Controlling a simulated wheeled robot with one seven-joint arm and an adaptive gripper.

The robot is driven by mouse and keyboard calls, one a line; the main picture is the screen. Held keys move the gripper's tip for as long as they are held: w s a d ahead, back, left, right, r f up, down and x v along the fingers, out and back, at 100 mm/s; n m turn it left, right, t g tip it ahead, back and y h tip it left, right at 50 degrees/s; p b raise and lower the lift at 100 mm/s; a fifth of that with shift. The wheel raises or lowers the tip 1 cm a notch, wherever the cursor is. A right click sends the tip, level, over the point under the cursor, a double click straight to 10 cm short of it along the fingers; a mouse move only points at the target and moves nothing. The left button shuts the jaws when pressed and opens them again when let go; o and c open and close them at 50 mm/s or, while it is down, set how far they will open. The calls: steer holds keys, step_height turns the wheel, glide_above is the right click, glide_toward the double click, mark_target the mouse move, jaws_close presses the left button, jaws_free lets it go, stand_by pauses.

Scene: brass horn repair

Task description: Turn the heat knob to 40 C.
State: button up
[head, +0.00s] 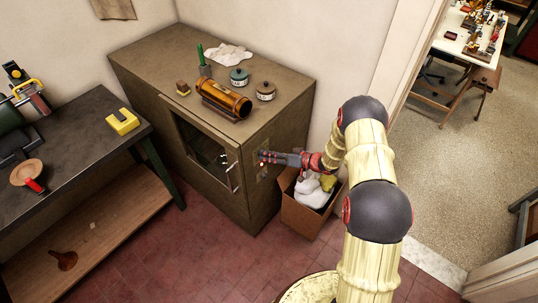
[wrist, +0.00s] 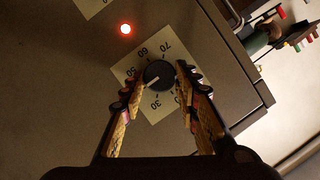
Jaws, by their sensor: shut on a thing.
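The heat knob (wrist: 158,74) is round and dark, on a pale scale plate (wrist: 158,113) on the cabinet's face. In the wrist view 50, 60 and 70 show to its left and above, and 30 below. Its white pointer mark aims down and left, below the 50, toward a part of the scale that my finger covers; I cannot read the exact setting. My gripper (wrist: 159,77) is shut on the knob, one fingertip on each side. In the head view my gripper (head: 264,157) reaches the cabinet's right side, and the knob is hidden there.
A red lamp (wrist: 126,29) glows beside the scale plate. The brown cabinet (head: 236,200) has a glass-fronted door and carries a brass cylinder (head: 226,99) and jars on top. A cardboard box (head: 299,216) with white cloths stands below my gripper. A dark workbench (head: 75,140) is at left.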

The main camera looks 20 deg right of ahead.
steer(key=o, duration=1.1)
steer(key=shift+o, duration=0.2)
steer(key=v, duration=1.2)
